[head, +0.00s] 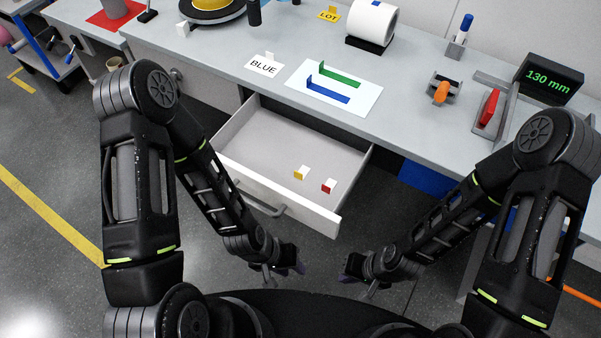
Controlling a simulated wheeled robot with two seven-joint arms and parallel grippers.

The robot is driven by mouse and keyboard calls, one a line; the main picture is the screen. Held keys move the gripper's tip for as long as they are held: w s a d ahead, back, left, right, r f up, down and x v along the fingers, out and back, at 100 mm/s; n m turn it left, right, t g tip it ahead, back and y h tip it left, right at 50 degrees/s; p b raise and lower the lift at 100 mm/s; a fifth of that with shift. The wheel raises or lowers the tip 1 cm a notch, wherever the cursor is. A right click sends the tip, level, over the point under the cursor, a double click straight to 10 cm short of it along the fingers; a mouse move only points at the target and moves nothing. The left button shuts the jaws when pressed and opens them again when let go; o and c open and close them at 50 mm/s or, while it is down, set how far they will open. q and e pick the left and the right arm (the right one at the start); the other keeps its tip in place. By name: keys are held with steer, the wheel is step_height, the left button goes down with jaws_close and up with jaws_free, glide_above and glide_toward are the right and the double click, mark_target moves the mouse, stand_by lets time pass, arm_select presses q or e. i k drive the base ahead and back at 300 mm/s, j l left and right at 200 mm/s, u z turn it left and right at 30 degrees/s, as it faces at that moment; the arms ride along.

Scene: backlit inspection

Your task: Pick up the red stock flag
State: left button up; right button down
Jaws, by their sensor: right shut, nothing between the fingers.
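The red stock flag (328,186) is a small red and white piece in the open drawer (250,133), near the drawer's front right. A similar yellow flag (301,173) stands just left of it. My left gripper (292,263) is in front of the drawer, low in the picture and apart from the flags; its fingers are too small and dark to tell open from shut. My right gripper (350,267) is shut and empty, in front of the drawer's right corner and apart from the flags.
The drawer's front panel and handle (264,205) lie between my grippers and the flags. The bench top (400,110) overhangs the drawer's back. On it are a white sheet (365,98) with green and blue pieces, a BLUE card (264,66), and a display (549,78). Much of the drawer floor is clear.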

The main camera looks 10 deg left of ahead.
mark_target(328, 189)
steer(key=z, duration=1.4)
steer(key=l+u, duration=0.15)
steer(key=u, duration=0.8)
steer(key=j+u, duration=0.15)
steer(key=u, duration=0.35)
steer(key=k+j+z, duration=0.2)
steer(key=z, duration=0.25)
steer(key=k+j+z, duration=0.15)
steer(key=z, duration=0.35)
steer(key=k+z, duration=0.3)
steer(key=z, duration=0.15)
